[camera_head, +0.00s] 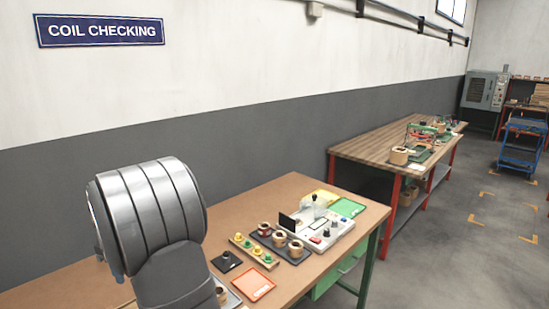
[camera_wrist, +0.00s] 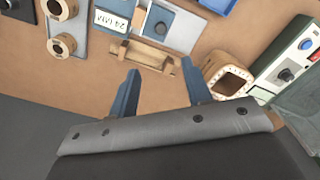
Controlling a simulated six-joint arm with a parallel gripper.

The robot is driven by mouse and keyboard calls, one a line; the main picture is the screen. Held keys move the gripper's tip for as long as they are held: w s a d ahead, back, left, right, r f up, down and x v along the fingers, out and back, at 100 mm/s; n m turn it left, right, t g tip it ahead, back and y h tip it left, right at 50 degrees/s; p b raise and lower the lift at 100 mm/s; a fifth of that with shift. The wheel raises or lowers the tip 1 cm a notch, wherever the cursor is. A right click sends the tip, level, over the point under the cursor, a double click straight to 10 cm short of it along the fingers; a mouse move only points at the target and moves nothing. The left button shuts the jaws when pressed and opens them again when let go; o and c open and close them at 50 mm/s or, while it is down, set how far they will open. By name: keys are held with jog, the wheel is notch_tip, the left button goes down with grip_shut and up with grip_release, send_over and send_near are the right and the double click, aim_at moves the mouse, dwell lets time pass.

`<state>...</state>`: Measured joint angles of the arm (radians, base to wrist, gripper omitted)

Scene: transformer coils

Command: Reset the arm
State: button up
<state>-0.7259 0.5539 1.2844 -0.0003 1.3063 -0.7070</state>
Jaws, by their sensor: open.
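My gripper (camera_wrist: 161,72) shows in the wrist view as two blue fingers set well apart, with nothing between them. It is open over the brown bench top (camera_wrist: 85,95). A small wooden holder (camera_wrist: 152,55) lies just beyond the fingertips. A tan coil (camera_wrist: 230,78) sits right of the right finger, apart from it as far as I can tell. In the head view my grey arm fills the lower left, and my gripper is hidden or out of frame there.
In the head view, the bench (camera_head: 325,190) carries a white tester (camera_head: 318,228), a dark tray (camera_head: 279,245) of coils, a wooden strip (camera_head: 254,252) with yellow-green parts, an orange-red tray (camera_head: 249,285) and a green tray (camera_head: 347,207). A second bench (camera_head: 365,150) stands behind.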

jog(key=m, duration=0.4)
jog(key=f+m, duration=0.1)
jog(key=m, duration=0.2)
jog(key=shift+w+d, duration=0.15)
jog(key=shift+w, duration=0.25)
jog(key=shift+c, duration=0.5)
grip_shut()
jog(key=w+d+f+m+g+y, duration=0.5)
jog(key=d+f+m+y, duration=0.3)
jog(key=m, duration=1.2)
jog(key=shift+h, duration=0.5)
jog(key=x, duration=1)
jog(key=shift+w+d+f, duration=0.2)
jog(key=shift+d+f, duration=0.1)
jog(key=shift+f, duration=0.25)
